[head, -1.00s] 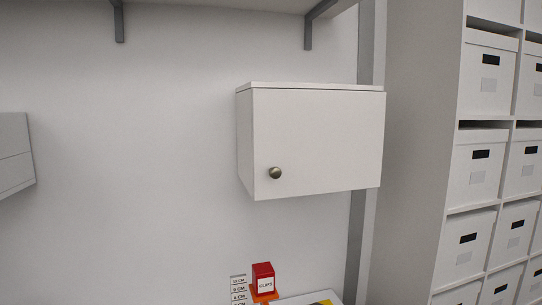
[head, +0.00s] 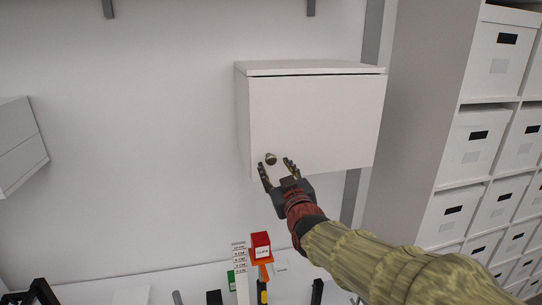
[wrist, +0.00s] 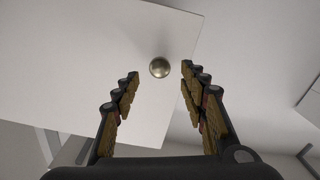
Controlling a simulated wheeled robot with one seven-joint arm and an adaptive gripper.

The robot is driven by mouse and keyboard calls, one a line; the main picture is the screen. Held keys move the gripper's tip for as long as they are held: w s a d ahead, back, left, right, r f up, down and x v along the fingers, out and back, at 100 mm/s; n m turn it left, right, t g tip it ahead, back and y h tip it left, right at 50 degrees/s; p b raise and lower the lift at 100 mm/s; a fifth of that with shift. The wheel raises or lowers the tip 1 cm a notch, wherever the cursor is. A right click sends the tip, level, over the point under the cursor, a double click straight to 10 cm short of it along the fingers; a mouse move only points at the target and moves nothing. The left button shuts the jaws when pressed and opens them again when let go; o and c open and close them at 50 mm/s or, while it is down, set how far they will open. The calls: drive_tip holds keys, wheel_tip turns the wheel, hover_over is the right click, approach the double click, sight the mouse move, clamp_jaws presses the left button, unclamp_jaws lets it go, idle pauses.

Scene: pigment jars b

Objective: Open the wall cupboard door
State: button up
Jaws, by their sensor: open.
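The white wall cupboard (head: 315,112) hangs on the wall, and its door is shut. Its round metal knob (head: 271,158) sits near the door's lower left corner. My gripper (head: 276,165) reaches up to the knob from below and to the right, with its fingers apart. In the wrist view the knob (wrist: 159,67) lies ahead of the open fingers (wrist: 158,80), roughly midway between the two tips and a little beyond them. Nothing is held. I cannot tell any contact with the door.
Below stands a counter (head: 130,278) with a red box (head: 261,244) on an orange stand, a height scale (head: 240,270) and several small items. A shelf unit with white boxes (head: 481,140) is at the right. A grey-white box (head: 18,146) is on the left wall.

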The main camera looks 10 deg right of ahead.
sight(272, 161)
drive_tip(key=w+p, duration=0.1)
drive_tip(key=w, duration=0.5)
drive_tip(key=shift+p, duration=0.3)
drive_tip(key=shift+c, duration=0.8)
clamp_jaws()
